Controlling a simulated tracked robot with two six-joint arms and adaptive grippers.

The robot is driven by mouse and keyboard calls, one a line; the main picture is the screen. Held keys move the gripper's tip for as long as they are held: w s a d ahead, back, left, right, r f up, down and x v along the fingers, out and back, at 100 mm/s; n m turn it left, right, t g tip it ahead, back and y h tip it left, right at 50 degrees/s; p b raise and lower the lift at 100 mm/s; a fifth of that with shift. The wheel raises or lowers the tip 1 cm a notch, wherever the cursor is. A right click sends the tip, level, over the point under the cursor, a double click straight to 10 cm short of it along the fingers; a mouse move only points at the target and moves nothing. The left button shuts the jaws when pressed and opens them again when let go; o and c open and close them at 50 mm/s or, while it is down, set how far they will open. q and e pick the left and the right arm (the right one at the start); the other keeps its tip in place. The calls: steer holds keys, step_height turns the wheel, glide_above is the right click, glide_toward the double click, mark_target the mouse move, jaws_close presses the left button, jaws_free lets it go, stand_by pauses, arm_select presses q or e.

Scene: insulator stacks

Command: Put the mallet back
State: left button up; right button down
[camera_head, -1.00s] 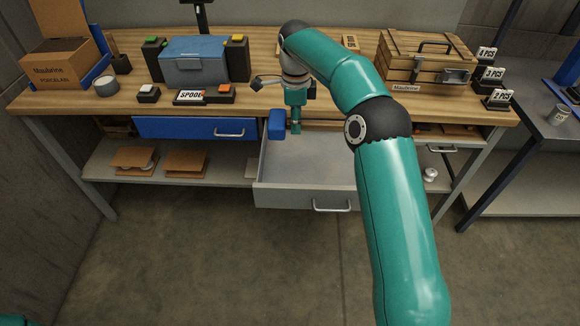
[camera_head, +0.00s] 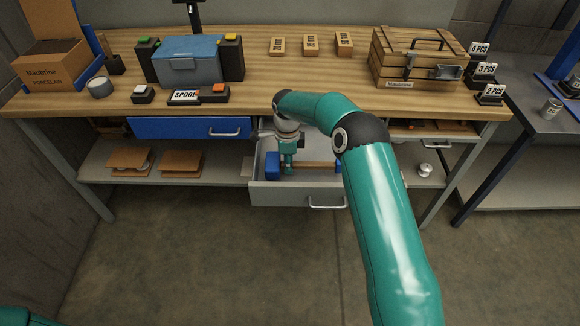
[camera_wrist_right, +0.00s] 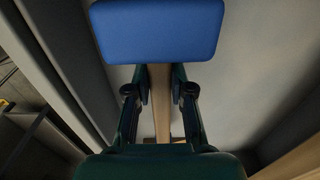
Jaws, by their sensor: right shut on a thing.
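The mallet has a blue head (camera_head: 272,165) and a wooden handle (camera_head: 318,164). It is low inside the open grey drawer (camera_head: 300,197); whether it touches the drawer floor I cannot tell. My right gripper (camera_head: 288,169) points down into the drawer and is shut on the mallet's handle beside the head. In the right wrist view the blue head (camera_wrist_right: 158,30) lies across the top, and the handle (camera_wrist_right: 160,100) runs between the two fingers of my right gripper (camera_wrist_right: 159,92). My left gripper is not in view.
A shut blue drawer (camera_head: 190,128) is left of the open one. The workbench top (camera_head: 320,95) above carries a blue-lidded box (camera_head: 190,60), a wooden crate (camera_head: 415,62) and small brown boxes (camera_head: 310,44). A shelf (camera_head: 225,172) runs below.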

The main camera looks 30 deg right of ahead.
step_height(320, 180, down, 2)
steer(key=shift+f, duration=0.2)
steer(key=c, duration=1)
jaws_free()
steer(key=shift+r, duration=0.1)
step_height(320, 180, up, 12)
steer(key=shift+w+a+f+b, duration=0.1)
steer(key=shift+b, duration=0.8)
